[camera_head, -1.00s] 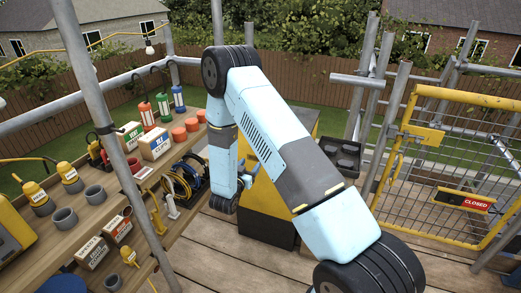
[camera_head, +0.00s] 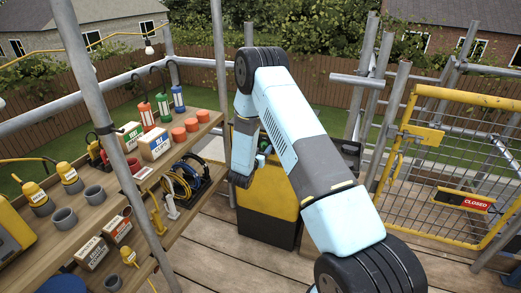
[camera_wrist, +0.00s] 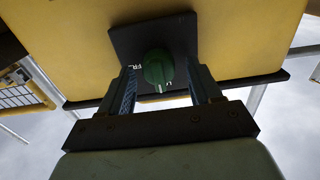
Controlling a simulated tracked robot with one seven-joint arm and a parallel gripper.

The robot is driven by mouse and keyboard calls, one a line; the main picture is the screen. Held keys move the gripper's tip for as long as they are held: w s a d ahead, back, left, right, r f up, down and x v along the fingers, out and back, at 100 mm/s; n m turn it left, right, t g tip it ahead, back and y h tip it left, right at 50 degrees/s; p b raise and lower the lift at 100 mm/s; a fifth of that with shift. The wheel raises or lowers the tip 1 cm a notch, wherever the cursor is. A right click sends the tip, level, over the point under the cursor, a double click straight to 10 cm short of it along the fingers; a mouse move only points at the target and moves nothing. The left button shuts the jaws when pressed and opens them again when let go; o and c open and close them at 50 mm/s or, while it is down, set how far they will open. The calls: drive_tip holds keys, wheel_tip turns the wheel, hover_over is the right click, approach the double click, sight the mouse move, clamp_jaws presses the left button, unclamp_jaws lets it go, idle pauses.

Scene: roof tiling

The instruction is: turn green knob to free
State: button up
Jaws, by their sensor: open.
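In the wrist view, the green knob (camera_wrist: 158,68) sits on a black square plate (camera_wrist: 180,32) on a yellow panel (camera_wrist: 75,40). White letters starting "FR" show to the left of the knob, partly hidden by a finger. Another small white mark shows just below the knob, on its right. My gripper (camera_wrist: 161,72) is open, with one finger on each side of the knob. Gaps seem to show between the fingers and the knob, but contact is hard to judge. In the head view, my arm reaches to the yellow cabinet (camera_head: 264,192) and hides most of the gripper.
Wooden shelves (camera_head: 165,175) with bottles, boxes and tools stand to the left, close to the arm. A scaffold pole (camera_head: 100,110) crosses in front of them. A yellow mesh gate (camera_head: 450,155) with a "CLOSED" sign (camera_head: 464,201) is to the right. The deck boards (camera_head: 225,255) are clear.

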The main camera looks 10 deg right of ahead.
drive_tip(key=shift+w, duration=0.1)
drive_tip(key=shift+c, duration=0.2)
drive_tip(key=c, duration=0.9)
drive_tip(key=shift+a, duration=0.15)
drive_tip(key=shift+c, duration=0.4)
